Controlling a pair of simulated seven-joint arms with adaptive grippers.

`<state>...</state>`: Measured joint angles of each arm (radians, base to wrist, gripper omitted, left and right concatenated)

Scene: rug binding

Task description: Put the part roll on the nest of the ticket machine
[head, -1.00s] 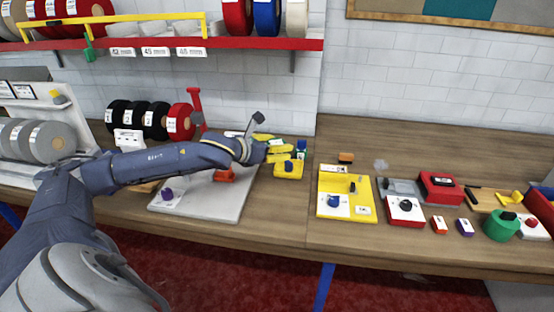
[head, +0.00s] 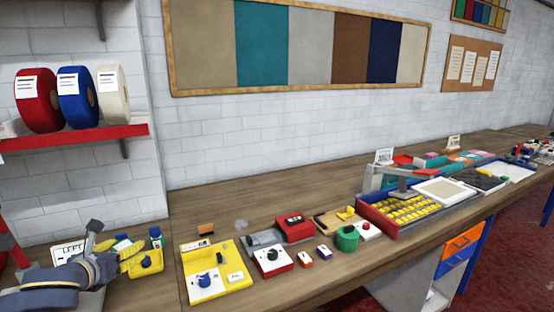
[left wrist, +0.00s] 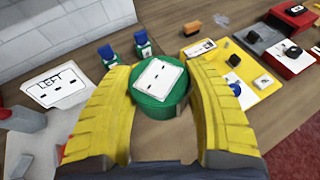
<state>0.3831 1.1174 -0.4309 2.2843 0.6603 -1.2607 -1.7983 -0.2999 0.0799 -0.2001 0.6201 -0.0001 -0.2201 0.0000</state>
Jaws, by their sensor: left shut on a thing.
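My left gripper (left wrist: 162,112) has two ribbed yellow fingers, shut on a round green roll, taken to be the part roll (left wrist: 148,102), one finger at each side. A white label with dark marks lies on its top. In the head view my left gripper (head: 135,262) is at the lower left, over the bench, and the roll in it is hard to make out. Just right of it is a yellow unit (head: 238,278) with a white plate and blue knob. Beyond that is a red box on a grey base (head: 293,228). I cannot tell which is the ticket machine. My right gripper is not seen.
Two small blue-and-green bottles (left wrist: 143,46) stand behind the gripper. A white card (left wrist: 54,86) is at its left. An orange-brown block (head: 206,230) lies behind the yellow unit. A green round piece (head: 347,238) and a tray of yellow pieces (head: 415,208) are farther right.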

